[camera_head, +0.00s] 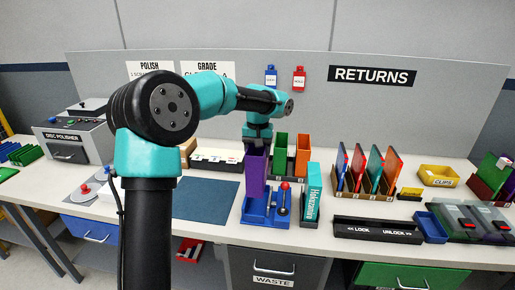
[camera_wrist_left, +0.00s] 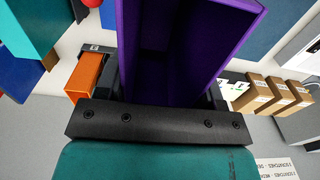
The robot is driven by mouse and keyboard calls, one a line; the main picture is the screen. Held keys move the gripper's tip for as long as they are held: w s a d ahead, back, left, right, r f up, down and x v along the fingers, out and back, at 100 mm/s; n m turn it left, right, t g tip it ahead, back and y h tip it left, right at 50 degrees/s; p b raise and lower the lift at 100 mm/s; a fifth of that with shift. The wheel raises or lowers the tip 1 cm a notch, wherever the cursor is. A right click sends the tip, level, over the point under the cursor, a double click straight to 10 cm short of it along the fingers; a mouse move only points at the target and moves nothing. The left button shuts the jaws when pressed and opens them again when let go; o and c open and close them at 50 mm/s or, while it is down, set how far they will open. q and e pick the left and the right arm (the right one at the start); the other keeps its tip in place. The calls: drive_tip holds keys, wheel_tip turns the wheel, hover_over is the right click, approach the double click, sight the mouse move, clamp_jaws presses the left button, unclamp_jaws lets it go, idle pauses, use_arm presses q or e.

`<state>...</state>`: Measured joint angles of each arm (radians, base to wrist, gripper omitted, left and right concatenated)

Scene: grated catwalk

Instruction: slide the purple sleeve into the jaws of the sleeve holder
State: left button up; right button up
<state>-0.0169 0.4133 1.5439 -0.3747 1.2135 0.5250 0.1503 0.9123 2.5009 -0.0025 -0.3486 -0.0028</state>
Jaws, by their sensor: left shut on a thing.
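The purple sleeve (camera_head: 253,177) is upright in the head view, an open-topped box held by its upper end. My left gripper (camera_head: 257,145) is above it and shut on it. In the left wrist view the sleeve (camera_wrist_left: 185,45) fills the space between the dark fingers of my left gripper (camera_wrist_left: 165,85). The blue sleeve holder (camera_head: 262,219), with a red-knobbed lever (camera_head: 285,187), stands on the bench directly below the sleeve. The sleeve's lower end overlaps the holder's left rear part; I cannot tell if it is between the jaws. My right gripper is not in view.
Green (camera_head: 281,146) and orange (camera_head: 302,155) sleeves stand behind. A blue mat (camera_head: 207,199) lies left with free room. A black lock/unlock tray (camera_head: 378,230) is to the right.

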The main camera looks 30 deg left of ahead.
use_arm(q)
drive_tip(key=shift+f, duration=1.95)
drive_tip(key=shift+f, duration=3.45)
drive_tip(key=o, duration=1.4)
drive_tip(key=shift+c, duration=0.2)
wheel_tip(320, 180, up, 8)
